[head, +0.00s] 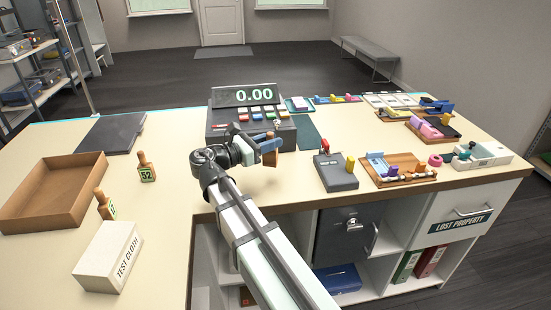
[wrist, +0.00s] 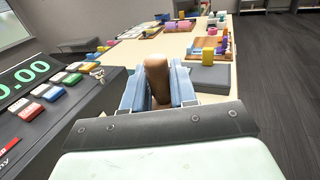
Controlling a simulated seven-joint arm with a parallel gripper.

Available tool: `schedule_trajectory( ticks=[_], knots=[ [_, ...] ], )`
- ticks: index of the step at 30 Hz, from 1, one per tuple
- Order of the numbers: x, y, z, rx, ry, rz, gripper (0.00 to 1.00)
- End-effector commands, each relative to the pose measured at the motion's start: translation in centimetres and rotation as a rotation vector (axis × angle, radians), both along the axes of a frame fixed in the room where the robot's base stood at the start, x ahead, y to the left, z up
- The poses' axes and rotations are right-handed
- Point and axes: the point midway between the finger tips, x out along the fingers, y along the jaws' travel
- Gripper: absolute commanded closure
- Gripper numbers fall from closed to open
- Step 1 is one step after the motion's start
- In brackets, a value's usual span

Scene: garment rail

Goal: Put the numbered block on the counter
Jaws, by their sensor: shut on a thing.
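My gripper (head: 268,147) is above the counter (head: 240,185), just in front of the cash register. It is shut on a brown wooden handle (wrist: 157,78), which shows between the two blue-grey fingers in the wrist view. A dark green block marked 52 (head: 147,174) with a wooden handle stands on the counter at left. A similar block (head: 106,209) stands nearer, its number mostly hidden.
The cash register (head: 246,98) reads 0.00 and stands close behind my gripper. A grey box (head: 335,172) and trays of small items (head: 398,170) are at right. An open brown box (head: 50,192), a dark flat slab (head: 112,132) and a TEST CLOTH box (head: 108,257) are at left.

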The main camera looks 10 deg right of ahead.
Motion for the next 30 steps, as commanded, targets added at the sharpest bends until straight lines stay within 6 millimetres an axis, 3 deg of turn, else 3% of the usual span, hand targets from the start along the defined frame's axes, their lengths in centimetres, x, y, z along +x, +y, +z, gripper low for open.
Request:
schedule_trajectory(
  ticks=[4,21,30],
  knots=[
    [0.0,0.0,-2.2,-0.001,0.002,0.000,1.00],
    [0.0,0.0,-6.8,-0.001,0.002,0.000,1.00],
    [0.0,0.0,-6.9,0.000,0.000,0.000,1.00]
  ],
)
